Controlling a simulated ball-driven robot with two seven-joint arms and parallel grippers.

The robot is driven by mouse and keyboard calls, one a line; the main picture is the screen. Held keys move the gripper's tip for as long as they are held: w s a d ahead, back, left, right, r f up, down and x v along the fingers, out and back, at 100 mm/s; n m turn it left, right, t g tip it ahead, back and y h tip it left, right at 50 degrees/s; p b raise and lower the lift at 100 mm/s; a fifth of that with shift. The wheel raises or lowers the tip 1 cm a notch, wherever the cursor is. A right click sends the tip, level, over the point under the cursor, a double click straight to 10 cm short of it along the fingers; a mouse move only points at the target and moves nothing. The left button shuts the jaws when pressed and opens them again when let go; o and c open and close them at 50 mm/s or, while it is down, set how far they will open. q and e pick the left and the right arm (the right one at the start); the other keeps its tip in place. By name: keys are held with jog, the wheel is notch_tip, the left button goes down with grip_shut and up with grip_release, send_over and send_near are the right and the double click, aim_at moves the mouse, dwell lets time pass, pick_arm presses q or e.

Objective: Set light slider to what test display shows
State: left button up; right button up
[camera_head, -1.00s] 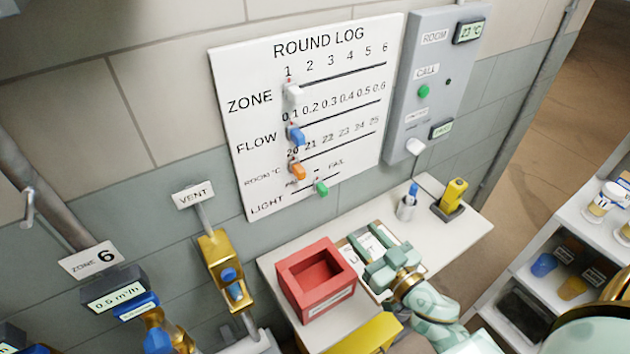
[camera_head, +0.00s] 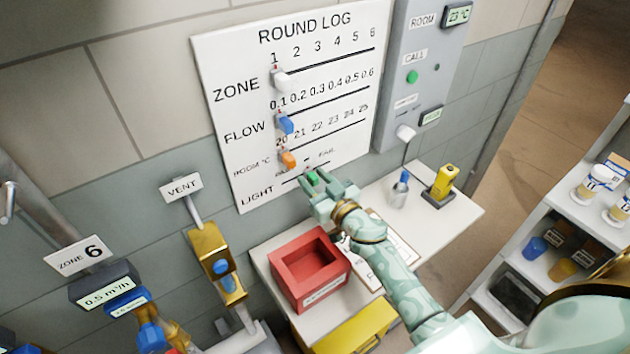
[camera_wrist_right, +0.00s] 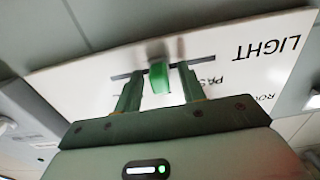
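The ROUND LOG board (camera_head: 300,60) hangs on the wall with several slider rows. The green light slider (camera_head: 312,179) is on the lowest row, LIGHT, whose PASS and FAIL labels are partly hidden or small. My right gripper (camera_head: 310,188) is at that slider. In the right wrist view the gripper (camera_wrist_right: 158,90) is open, with one finger on each side of the green slider knob (camera_wrist_right: 160,78), with gaps visible. The small test display (camera_head: 431,116) on the grey wall panel is too small to read. My left gripper is not in view.
The orange slider (camera_head: 288,159) sits just above the green one. A vent valve (camera_head: 218,265) stands at left.

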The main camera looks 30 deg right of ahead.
aim_at(284, 183)
grip_shut()
jog(key=a, duration=0.4)
jog(key=s+a+p, duration=0.1)
jog(key=a, duration=0.1)
jog(key=shift+a, duration=0.2)
jog(key=shift+c, duration=0.2)
grip_release()
jog(key=shift+o, duration=0.2)
jog(key=shift+a, duration=0.1)
